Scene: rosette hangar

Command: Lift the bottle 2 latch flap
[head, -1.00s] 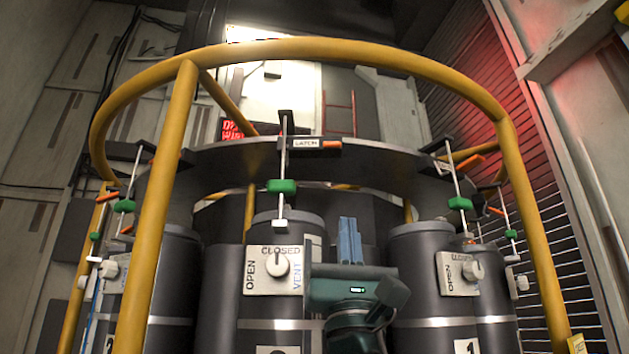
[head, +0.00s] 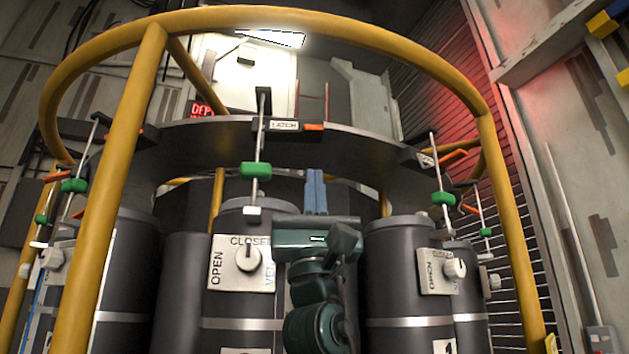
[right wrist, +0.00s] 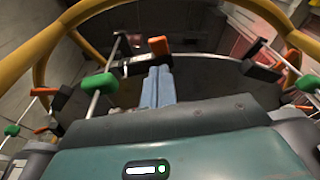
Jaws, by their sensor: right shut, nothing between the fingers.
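The latch (head: 284,126) is a dark block with a LATCH label on the dark ring above the middle bottle (head: 245,300). An orange tab (head: 313,127) sticks out at its right end; it also shows in the right wrist view (right wrist: 158,46). My right gripper (head: 315,180) has its blue fingers together and empty, pointing up. In the head view they are just below the orange tab, with a gap. In the right wrist view the fingertips (right wrist: 158,72) appear close under the tab; contact cannot be told. The middle bottle's number is cut off. My left gripper is out of view.
A rod with a green grip (head: 255,169) hangs left of my fingers. The middle bottle's valve knob (head: 248,257) is left of my wrist. A yellow rail (head: 487,150) circles the ring. Another bottle (head: 405,280) stands close on the right.

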